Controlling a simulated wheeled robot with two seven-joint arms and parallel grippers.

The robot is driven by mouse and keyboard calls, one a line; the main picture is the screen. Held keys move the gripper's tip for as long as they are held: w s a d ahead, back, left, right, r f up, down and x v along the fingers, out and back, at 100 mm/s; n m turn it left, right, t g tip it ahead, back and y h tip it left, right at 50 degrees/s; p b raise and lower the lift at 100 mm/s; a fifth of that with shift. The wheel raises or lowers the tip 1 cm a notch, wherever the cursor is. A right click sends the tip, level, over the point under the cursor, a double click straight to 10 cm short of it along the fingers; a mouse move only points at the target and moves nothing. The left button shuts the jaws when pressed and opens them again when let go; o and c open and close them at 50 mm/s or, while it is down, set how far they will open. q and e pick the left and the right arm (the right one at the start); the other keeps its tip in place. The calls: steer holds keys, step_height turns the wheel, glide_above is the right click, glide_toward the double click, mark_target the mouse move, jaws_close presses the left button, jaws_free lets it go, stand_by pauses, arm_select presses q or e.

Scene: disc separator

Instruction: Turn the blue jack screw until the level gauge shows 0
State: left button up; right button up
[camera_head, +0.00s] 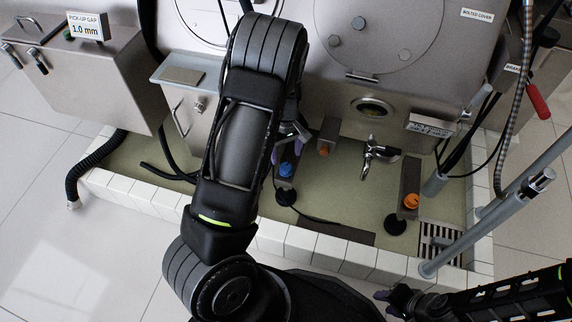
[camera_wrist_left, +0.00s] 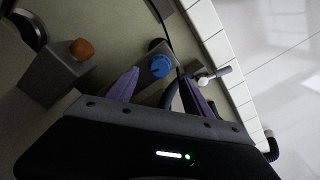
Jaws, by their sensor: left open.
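The blue jack screw (camera_head: 286,169) is a blue knob on a grey block, low in front of the machine. It also shows in the left wrist view (camera_wrist_left: 160,66). My left gripper (camera_head: 287,152) is open with its purple fingers pointing toward the knob. In the left wrist view the fingers (camera_wrist_left: 159,78) appear either side of the knob, and I cannot tell whether they touch it. A small display box (camera_head: 430,126) on the machine's right may be the level gauge; its text is too small to read. My right gripper (camera_head: 397,300) is at the lower right, away from the screws.
A tap (camera_head: 370,152) sticks out from the machine. A white tiled kerb (camera_head: 340,257) borders the green floor. A sign (camera_head: 86,25) reads "PICK-UP GAP 1.0 mm".

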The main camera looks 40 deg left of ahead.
mark_target(286, 166)
arm_select(q)
step_height(286, 166, down, 6)
steer(key=shift+f+b, duration=0.1)
steer(key=shift+b, duration=1)
jaws_close()
steer(key=shift+r+n+p, duration=0.25)
steer(key=shift+n+p, duration=0.75)
steer(key=shift+p, duration=0.05)
steer(key=shift+n, duration=0.4)
steer(key=shift+f, duration=0.2)
jaws_free()
